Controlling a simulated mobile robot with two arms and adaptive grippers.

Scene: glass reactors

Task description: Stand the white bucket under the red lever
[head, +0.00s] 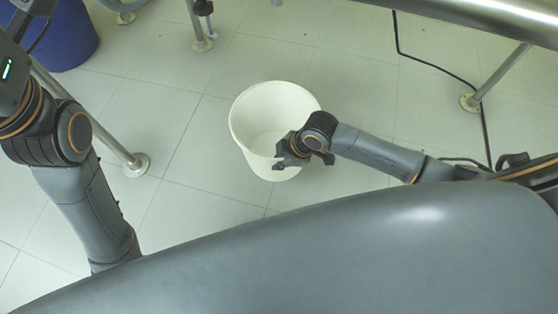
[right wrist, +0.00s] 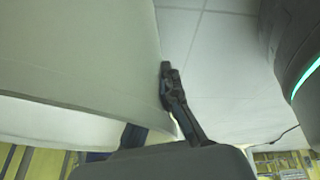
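The white bucket (head: 250,115) stands upright on the tiled floor in the middle of the head view, its open top facing up. My right gripper (head: 290,158) is at its near right rim. In the right wrist view the bucket wall (right wrist: 80,50) fills the left side. One finger of the right gripper (right wrist: 165,90) lies along the wall's edge near the middle; the other is mostly hidden behind the wall. The gripper looks shut on the wall. My left arm is at the left of the head view, its gripper not clearly in view. No red lever shows.
A blue drum (head: 70,35) stands at the upper left. Metal frame legs with round feet stand on the floor, one left of the bucket (head: 136,165) and one at the right (head: 470,102). A black cable (head: 440,65) runs at the right. Floor around the bucket is clear.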

